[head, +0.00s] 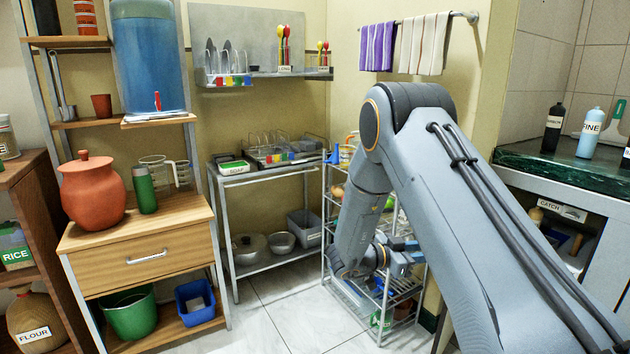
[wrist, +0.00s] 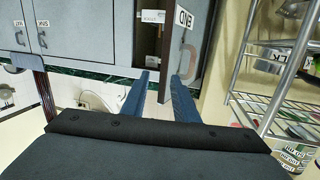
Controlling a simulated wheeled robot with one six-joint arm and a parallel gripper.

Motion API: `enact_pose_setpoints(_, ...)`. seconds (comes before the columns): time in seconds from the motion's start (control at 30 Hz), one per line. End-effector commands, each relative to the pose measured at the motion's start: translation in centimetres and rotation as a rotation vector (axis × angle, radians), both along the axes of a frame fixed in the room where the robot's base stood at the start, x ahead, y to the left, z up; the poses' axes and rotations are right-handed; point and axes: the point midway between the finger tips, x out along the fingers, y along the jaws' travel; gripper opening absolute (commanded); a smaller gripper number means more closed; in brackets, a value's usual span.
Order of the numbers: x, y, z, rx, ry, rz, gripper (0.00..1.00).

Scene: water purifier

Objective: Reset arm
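My arm reaches in from the lower right of the head view and bends down in front of a wire rack. My gripper (head: 405,255) is in front of the rack, small and partly hidden by my arm. In the wrist view its two blue fingers (wrist: 160,82) stand apart with a gap between them. Nothing is held between them. The water purifier (head: 148,60), a blue-filled tank with a red tap, stands on the wooden shelf unit at the left of the head view, well away from my gripper.
The wire rack (head: 333,262) with several items stands close around my gripper. A green-topped counter (head: 560,172) with bottles is at the right. A clay pot (head: 92,188) and green bottle (head: 145,190) stand on a drawer cabinet. Tiled floor (head: 275,318) is clear at centre.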

Motion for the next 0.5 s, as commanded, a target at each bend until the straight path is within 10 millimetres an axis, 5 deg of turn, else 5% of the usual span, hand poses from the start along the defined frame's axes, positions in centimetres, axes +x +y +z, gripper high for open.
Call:
enact_pose_setpoints(0.27,4.1,5.1,1.8,0.148,-0.019,0.266,0.27)
enact_pose_setpoints(0.37,5.5,8.4,2.6,0.223,-0.010,0.402,0.27)
enact_pose_setpoints(0.5,6.4,15.6,4.3,0.363,0.040,0.664,0.27)
